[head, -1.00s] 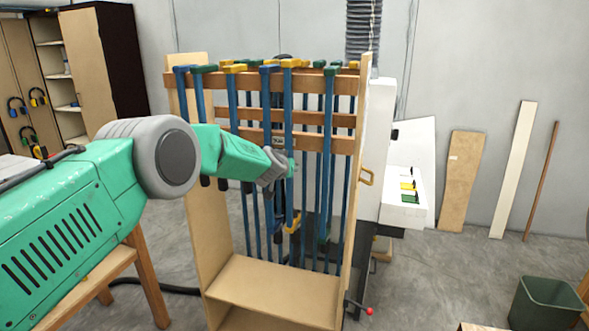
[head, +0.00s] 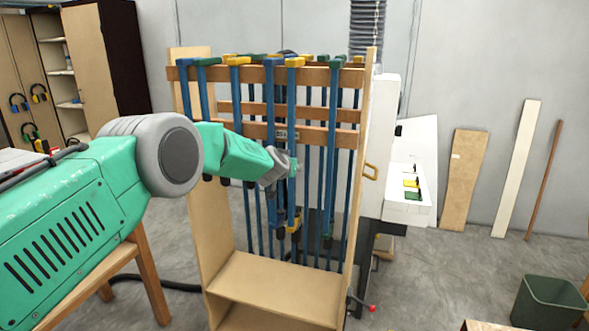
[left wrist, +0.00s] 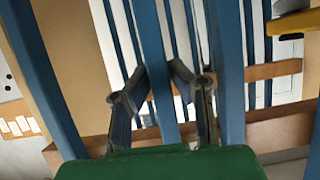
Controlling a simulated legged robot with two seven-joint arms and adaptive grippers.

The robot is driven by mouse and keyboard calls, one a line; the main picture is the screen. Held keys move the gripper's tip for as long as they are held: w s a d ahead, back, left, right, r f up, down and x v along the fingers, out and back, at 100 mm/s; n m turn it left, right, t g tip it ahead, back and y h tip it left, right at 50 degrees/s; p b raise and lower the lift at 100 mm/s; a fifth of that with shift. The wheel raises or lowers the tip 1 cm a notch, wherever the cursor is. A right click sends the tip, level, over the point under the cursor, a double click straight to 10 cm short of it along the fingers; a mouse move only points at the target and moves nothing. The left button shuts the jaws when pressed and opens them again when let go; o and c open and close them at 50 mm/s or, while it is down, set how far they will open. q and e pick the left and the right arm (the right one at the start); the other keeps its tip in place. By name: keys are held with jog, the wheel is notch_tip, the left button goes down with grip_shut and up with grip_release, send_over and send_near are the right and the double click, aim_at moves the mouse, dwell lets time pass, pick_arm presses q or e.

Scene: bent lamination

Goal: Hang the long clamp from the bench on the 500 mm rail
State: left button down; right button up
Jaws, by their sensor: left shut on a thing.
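The long clamp (head: 292,90) has a blue bar, a yellow head at the top and a yellow jaw low down. It stands upright at the front of the wooden rack, its head level with its neighbours at the top rail (head: 345,77). My left gripper (head: 291,167) is shut on its bar, below the lower rail (head: 343,139). In the left wrist view, the gripper fingers (left wrist: 161,75) close around a blue bar (left wrist: 150,40). A small label (head: 287,134) on the lower rail is too small to read. Whether the head bears on the rail is unclear. My right gripper is out of view.
Blue clamps hang close on both sides, one with a blue head (head: 275,62) at left and one with a green head (head: 331,70) at right. The rack's side panel (head: 357,190) stands right of them. A green bin (head: 548,303) is at lower right.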

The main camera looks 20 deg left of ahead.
pick_arm(q)
jog(key=shift+d, duration=0.1)
jog(key=c, duration=1.4)
grip_release()
jog(key=shift+d, duration=0.25)
jog(key=shift+c, duration=0.2)
jog(key=shift+o, duration=0.4)
jog(key=shift+d+r, duration=0.15)
jog(key=shift+d, duration=0.6)
jog(key=p+v, duration=0.1)
jog(key=v, duration=1.7)
